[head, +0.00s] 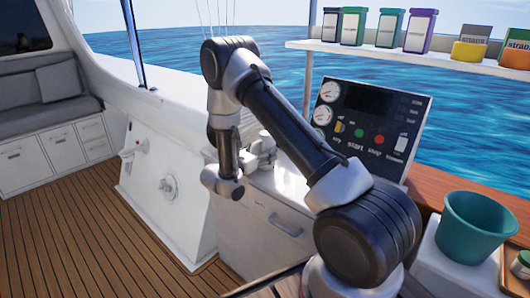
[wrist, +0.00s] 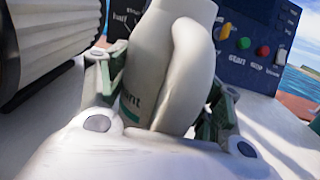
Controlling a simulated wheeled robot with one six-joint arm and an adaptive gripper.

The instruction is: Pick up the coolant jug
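The coolant jug (wrist: 155,60) is a pale grey-white container with a thick handle and a green-and-white label, partly readable as "ant". It fills the middle of the wrist view, between the two fingers of my gripper (wrist: 165,85). One dark-green-padded finger is at each side of the jug, very close to its sides. Whether both pads press on it cannot be told. The jug's top is cut off and its bottom is hidden behind my gripper's white body.
A gauge and button panel (head: 370,125) stands behind the white counter, and also in the wrist view (wrist: 250,45). A teal bucket (head: 478,228) is at the right. A shelf (head: 425,57) holds several containers.

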